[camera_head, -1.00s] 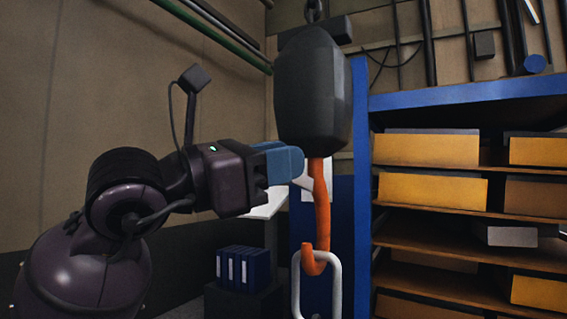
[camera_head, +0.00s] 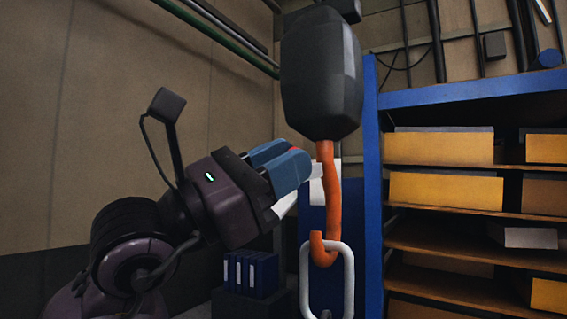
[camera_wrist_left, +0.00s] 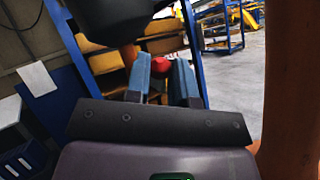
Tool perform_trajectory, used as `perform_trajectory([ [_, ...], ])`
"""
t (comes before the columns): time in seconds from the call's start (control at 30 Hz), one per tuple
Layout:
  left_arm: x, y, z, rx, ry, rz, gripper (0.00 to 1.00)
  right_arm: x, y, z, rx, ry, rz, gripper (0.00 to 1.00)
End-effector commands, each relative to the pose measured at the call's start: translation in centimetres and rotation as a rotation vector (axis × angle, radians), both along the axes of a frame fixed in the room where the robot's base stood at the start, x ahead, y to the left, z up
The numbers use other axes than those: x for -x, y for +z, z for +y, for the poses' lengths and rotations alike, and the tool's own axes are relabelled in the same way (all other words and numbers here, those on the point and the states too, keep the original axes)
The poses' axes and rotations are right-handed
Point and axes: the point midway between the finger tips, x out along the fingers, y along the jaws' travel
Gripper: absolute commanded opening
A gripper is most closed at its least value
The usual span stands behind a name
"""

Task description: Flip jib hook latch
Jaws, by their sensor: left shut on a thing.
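An orange hook (camera_head: 331,195) hangs under a dark counterweight block (camera_head: 322,75). A pale oblong link (camera_head: 348,280) hangs in the hook's bend. My left gripper (camera_head: 290,163) is just left of the hook's shank, below the block. Its blue fingers are shut on a small red knob (camera_wrist_left: 160,65), which shows between them in the left wrist view; only a sliver of red shows in the head view. How the knob joins the hook is hidden. The latch cannot be made out otherwise. My right gripper is in neither view.
A blue-framed rack (camera_head: 371,150) with yellow boxes (camera_head: 445,190) stands to the right, behind the hook. Blue binders (camera_head: 250,273) stand low behind my left arm. A thick orange upright (camera_wrist_left: 292,90) fills the right side of the wrist view.

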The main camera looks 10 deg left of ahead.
Motion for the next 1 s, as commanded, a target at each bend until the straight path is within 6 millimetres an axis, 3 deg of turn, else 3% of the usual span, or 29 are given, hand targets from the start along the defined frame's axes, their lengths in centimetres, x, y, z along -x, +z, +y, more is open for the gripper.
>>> perform_trajectory([
  [0.1,0.0,0.0,0.0,0.0,0.0,-0.001,0.0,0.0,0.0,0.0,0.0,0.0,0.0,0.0],
  [0.13,0.0,0.0,0.0,0.0,0.0,-0.001,0.25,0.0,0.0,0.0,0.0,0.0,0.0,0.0],
  [0.3,0.0,0.0,0.0,0.0,0.0,0.0,0.48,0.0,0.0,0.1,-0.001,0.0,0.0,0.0],
  [0.67,0.2,-0.2,0.4,0.0,0.0,0.001,0.48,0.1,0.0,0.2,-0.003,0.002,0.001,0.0],
  [1.0,2.6,-2.9,4.3,-0.001,0.003,0.003,0.48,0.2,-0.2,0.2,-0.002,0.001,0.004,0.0],
])
